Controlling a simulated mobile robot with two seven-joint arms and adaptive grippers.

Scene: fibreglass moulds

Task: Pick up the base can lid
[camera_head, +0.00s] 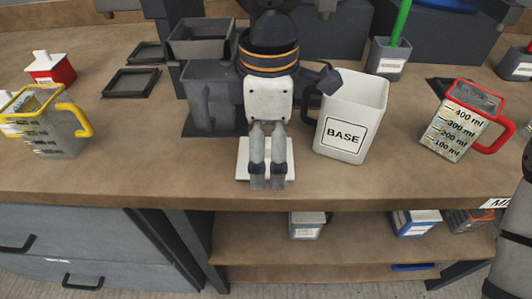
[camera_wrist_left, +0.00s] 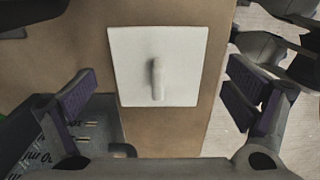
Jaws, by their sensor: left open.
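The base can lid is a flat white square with a raised grip bar at its middle. It lies on the brown table at the front, partly hidden behind my left gripper in the head view (camera_head: 243,160). It shows whole in the left wrist view (camera_wrist_left: 130,65). My left gripper (camera_head: 267,182) points down over the lid, its fingers open and apart, with nothing between them. In the left wrist view, the fingers are on either side of the grip bar (camera_wrist_left: 157,78). The white can marked BASE (camera_head: 345,120) stands open-topped to the right.
A measuring jug with a red handle (camera_head: 461,125) stands farther right, and one with a yellow handle (camera_head: 52,130) at the left. A dark grey container (camera_head: 213,95) is behind my left gripper. The table's front edge (camera_head: 250,203) is close to the lid.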

